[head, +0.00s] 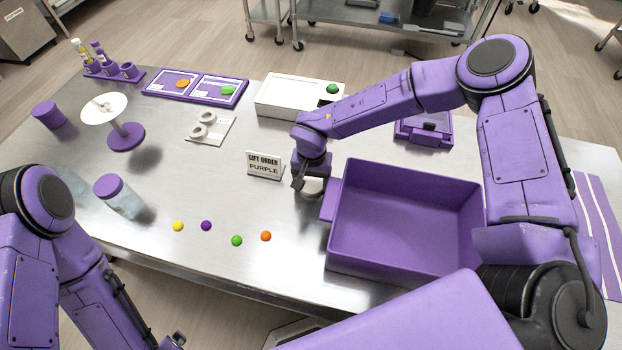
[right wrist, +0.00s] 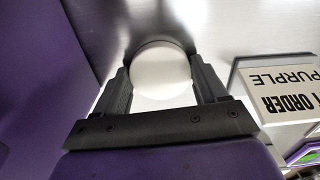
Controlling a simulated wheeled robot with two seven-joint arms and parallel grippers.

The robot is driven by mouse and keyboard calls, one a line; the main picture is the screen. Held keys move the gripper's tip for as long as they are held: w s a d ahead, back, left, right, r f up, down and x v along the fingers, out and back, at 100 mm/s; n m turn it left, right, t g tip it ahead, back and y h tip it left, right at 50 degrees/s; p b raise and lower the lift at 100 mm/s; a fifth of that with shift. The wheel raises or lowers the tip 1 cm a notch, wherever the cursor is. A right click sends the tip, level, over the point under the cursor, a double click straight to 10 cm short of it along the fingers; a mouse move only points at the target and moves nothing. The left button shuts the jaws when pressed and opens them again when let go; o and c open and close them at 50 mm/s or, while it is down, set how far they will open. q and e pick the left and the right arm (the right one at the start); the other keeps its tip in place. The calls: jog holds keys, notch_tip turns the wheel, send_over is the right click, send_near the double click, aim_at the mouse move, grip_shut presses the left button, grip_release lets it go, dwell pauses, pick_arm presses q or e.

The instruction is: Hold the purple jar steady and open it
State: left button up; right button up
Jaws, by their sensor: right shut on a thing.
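A clear jar with a purple lid (head: 115,195) stands upright on the left of the steel table, apart from both grippers. Farther back left is a plain purple cylinder (head: 48,115); I cannot tell whether it is a jar. My right gripper (head: 311,184) points down between the sign and the purple bin. It is shut on a white round object (head: 313,187), whose pale round top shows between the fingers in the right wrist view (right wrist: 162,70). My left arm is at the lower left; only a small part of its end shows at the bottom edge, and its fingers are not clear.
A purple bin (head: 345,225) stands right of the right gripper. A sign reading "GIFT ORDER PURPLE" (head: 265,165) stands left of it. Several coloured balls (head: 206,225) lie near the front edge. A white stand with purple base (head: 127,137) and a white box (head: 275,95) are behind.

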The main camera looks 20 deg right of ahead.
aim_at(311, 184)
jog(key=shift+s, duration=0.1)
jog(key=o, duration=1.2)
jog(key=shift+f, duration=0.15)
jog(key=shift+c, duration=0.2)
notch_tip(311, 184, up, 12)
jog(key=b, duration=0.1)
jog(key=shift+r, duration=0.25)
